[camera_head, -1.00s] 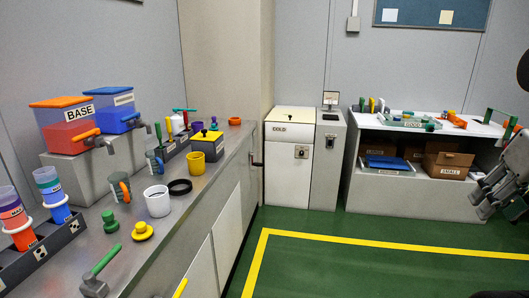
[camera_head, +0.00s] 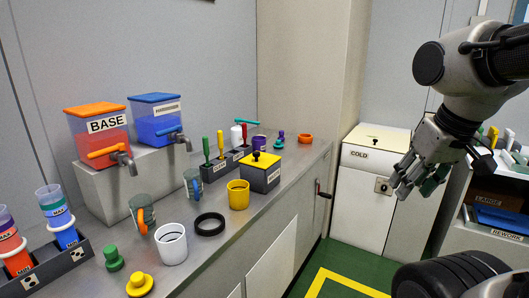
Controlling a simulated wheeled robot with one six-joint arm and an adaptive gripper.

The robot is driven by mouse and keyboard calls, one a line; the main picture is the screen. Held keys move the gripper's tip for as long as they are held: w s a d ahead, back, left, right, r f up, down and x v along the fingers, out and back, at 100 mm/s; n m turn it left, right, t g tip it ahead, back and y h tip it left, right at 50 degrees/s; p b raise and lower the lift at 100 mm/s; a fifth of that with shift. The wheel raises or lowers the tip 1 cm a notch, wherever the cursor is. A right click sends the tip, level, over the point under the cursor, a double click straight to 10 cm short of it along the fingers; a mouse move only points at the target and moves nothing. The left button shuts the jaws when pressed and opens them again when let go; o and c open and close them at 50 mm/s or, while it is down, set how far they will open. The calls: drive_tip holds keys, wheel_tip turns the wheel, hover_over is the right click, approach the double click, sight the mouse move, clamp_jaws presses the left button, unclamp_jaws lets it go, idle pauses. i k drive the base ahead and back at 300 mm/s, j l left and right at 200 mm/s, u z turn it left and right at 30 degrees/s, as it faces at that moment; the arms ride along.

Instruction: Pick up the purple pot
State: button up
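The purple pot (camera_head: 258,143) is a small purple cup shape near the far end of the grey counter, close to the wall. It stands behind the yellow box with a black knob and is partly hidden by it. My gripper (camera_head: 413,186) hangs at the right of the view, in front of the white COLD cabinet. It is well to the right of the pot and far from touching it. Its fingers look spread apart, with nothing seen between them.

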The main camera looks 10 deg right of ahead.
sight(259, 141)
drive_tip(key=i+l+u, duration=0.15)
drive_tip(key=l+u, duration=0.15)
drive_tip(key=u, duration=0.3)
drive_tip(key=i+l+u, duration=0.1)
drive_tip(key=u, duration=0.3)
drive_tip(key=l+u, duration=0.45)
drive_tip(key=l, duration=0.25)
drive_tip(key=k+l+u, duration=0.1)
drive_tip(key=l+u, duration=0.4)
drive_tip(key=l, duration=0.15)
drive_tip(key=l+u, duration=0.15)
drive_tip(key=l, duration=1.7)
drive_tip(key=i, duration=0.05)
